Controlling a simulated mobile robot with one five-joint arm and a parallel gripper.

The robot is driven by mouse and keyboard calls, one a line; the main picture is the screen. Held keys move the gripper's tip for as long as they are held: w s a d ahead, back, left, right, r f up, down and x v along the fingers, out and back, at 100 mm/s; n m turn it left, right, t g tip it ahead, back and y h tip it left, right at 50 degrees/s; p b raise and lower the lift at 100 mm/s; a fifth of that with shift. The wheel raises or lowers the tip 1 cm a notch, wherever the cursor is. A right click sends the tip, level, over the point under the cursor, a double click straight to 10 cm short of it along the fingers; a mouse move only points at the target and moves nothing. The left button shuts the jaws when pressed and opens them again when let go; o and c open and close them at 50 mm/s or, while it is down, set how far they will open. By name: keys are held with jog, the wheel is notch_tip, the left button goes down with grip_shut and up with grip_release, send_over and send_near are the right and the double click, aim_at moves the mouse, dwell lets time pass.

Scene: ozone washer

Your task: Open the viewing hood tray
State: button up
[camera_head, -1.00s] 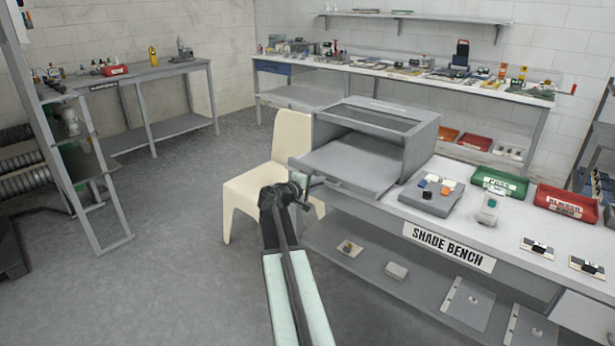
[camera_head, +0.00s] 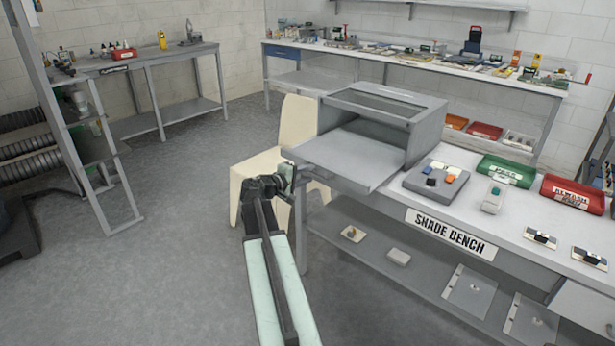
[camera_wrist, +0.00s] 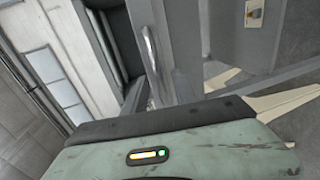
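The viewing hood (camera_head: 425,135) is a grey box with a glazed top on the shade bench. Its flat grey tray (camera_head: 350,160) sticks well out of the open front, toward the lower left. My gripper (camera_head: 287,179) is at the tray's front left edge, close to or touching it. In the wrist view, a curved metal bar (camera_wrist: 151,50), which looks like a handle, stands just beyond my green gripper body. The fingertips are not clear in either view, so I cannot tell whether they are closed on it.
A cream chair (camera_head: 297,125) stands close behind my gripper. A grey pad with small coloured blocks (camera_head: 436,181) lies right of the tray, with green (camera_head: 507,171) and red (camera_head: 573,194) bins beyond. The shelf (camera_head: 400,275) below holds several parts. Floor at left is open.

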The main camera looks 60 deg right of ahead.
jog(key=shift+s, duration=0.2)
jog(key=p+v, duration=0.1)
jog(key=v, duration=0.6)
jog(key=shift+a+p, duration=0.3)
jog(key=shift+a, duration=0.05)
jog(key=shift+w+r, duration=0.1)
